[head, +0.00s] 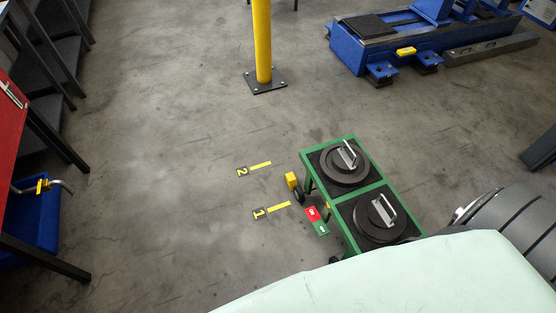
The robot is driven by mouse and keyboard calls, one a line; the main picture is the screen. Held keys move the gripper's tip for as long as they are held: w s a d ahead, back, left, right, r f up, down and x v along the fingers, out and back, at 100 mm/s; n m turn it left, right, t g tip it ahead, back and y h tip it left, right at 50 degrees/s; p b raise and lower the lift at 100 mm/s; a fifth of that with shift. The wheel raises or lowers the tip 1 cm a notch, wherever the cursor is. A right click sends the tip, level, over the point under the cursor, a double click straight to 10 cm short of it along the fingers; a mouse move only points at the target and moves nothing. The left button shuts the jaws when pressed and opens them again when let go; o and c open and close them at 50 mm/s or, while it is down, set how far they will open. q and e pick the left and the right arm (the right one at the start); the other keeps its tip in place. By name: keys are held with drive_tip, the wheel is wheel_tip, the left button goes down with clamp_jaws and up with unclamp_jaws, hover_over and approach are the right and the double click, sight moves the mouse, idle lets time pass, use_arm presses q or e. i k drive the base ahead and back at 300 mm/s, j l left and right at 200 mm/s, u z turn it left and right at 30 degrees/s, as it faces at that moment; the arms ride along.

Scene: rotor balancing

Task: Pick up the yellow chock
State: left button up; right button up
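A small yellow block that looks like the chock (291,181) is on the floor at the left side of a green-framed cart (347,197). It sits close against the cart's dark wheel (299,196); I cannot tell whether they touch. Neither of my grippers shows in the head view.
The cart carries two dark round discs with metal handles, (345,178) and (377,236). Floor markers "2" (242,172) and "1" (260,214) lie left of it. A yellow post (262,45) and a blue machine (400,45) stand behind.

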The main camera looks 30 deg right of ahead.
sight(291, 180)
drive_tip(key=i, duration=2.05)
drive_tip(key=i+z, duration=0.3)
drive_tip(key=z, duration=0.15)
drive_tip(key=i+j+z, duration=0.15)
drive_tip(key=z, duration=0.35)
drive_tip(key=i+j+z, duration=0.25)
drive_tip(key=z, duration=0.2)
drive_tip(key=i+j, duration=0.05)
drive_tip(key=i, duration=0.05)
